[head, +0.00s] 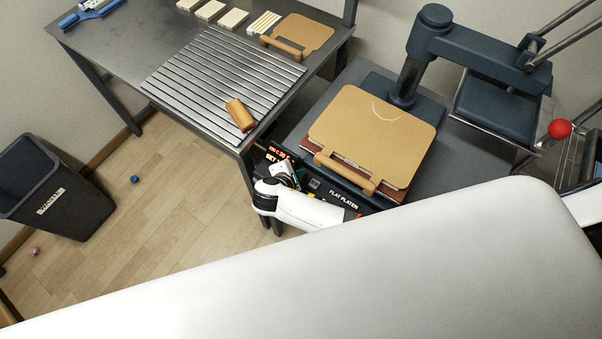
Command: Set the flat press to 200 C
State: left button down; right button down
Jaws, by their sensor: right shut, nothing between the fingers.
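The flat press (427,68) stands at the right, its dark upper plate swung aside to the right. A tan board with a handle (372,128) lies on its lower platen. The front panel (345,193) reads "FLAT PLATEN". A small display (278,153) with red and green text is at the panel's left end; its full reading is too small and partly covered. My right gripper (287,176) is shut and empty, close in front of the panel just below the display. I cannot tell whether it touches a button. My left gripper is not in view.
A slatted metal rack (222,80) with a tan roller (240,114) lies on the grey table at the left. Pale blocks (232,19) and another tan board (303,34) are behind it. A waste bin (52,190) stands on the floor. A red knob (559,129) sticks out at right.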

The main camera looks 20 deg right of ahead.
jog(key=shift+f, duration=0.45)
dwell(0.4)
jog(key=shift+r, duration=0.1)
jog(key=shift+r+p, duration=0.8)
jog(key=shift+r, duration=0.1)
notch_tip(320, 180, up, 5)
jog(key=p, duration=0.5)
dwell(0.3)
dwell(0.9)
